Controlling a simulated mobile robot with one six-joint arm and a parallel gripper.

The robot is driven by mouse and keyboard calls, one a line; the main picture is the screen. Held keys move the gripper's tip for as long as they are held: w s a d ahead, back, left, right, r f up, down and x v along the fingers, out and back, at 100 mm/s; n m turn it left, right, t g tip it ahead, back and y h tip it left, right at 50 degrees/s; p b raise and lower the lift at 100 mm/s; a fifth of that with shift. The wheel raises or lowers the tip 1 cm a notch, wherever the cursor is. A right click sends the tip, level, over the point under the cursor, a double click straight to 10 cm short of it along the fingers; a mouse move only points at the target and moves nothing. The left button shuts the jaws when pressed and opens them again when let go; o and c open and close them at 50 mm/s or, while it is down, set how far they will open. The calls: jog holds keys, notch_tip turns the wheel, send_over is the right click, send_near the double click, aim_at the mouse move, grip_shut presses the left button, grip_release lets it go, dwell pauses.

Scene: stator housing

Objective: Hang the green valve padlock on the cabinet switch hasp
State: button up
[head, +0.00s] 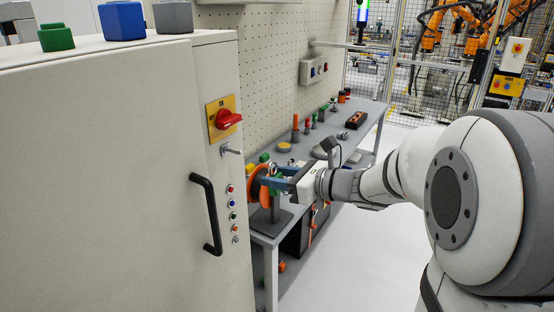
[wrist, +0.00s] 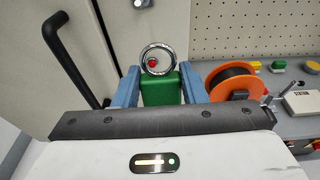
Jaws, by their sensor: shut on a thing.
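The green padlock (wrist: 160,88) has a round steel shackle (wrist: 145,50) standing up at its top. My gripper (wrist: 160,86) is shut on the green body, one blue finger on each side, in the wrist view. In the head view my gripper (head: 277,179) is at the near end of the bench, right of the cabinet, and largely hides the padlock. The switch hasp (head: 231,150) is a small metal piece sticking out of the cabinet front, below the red rotary switch (head: 228,119) on its yellow plate. The padlock is apart from the hasp.
The cabinet (head: 95,180) fills the left, with a black handle (head: 207,215) protruding beside several buttons. An orange reel (wrist: 236,82) stands close right of my gripper. The bench (head: 330,150) holds several small items along the pegboard. Floor right of the bench is clear.

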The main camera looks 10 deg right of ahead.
jog(key=r, duration=0.1)
jog(key=s+a+r, duration=0.1)
jog(key=r, duration=0.1)
jog(key=shift+s+a+r, duration=0.25)
jog(key=shift+s, duration=0.15)
jog(key=shift+d+f+b, duration=0.15)
jog(key=shift+b, duration=0.5)
jog(key=b, duration=0.5)
send_near(226, 159)
jog(key=shift+x, duration=2.55)
jog(key=shift+w+a, duration=0.15)
jog(key=shift+a, duration=0.1)
jog(key=shift+w+a+f+b, duration=0.1)
jog(key=shift+b, duration=0.55)
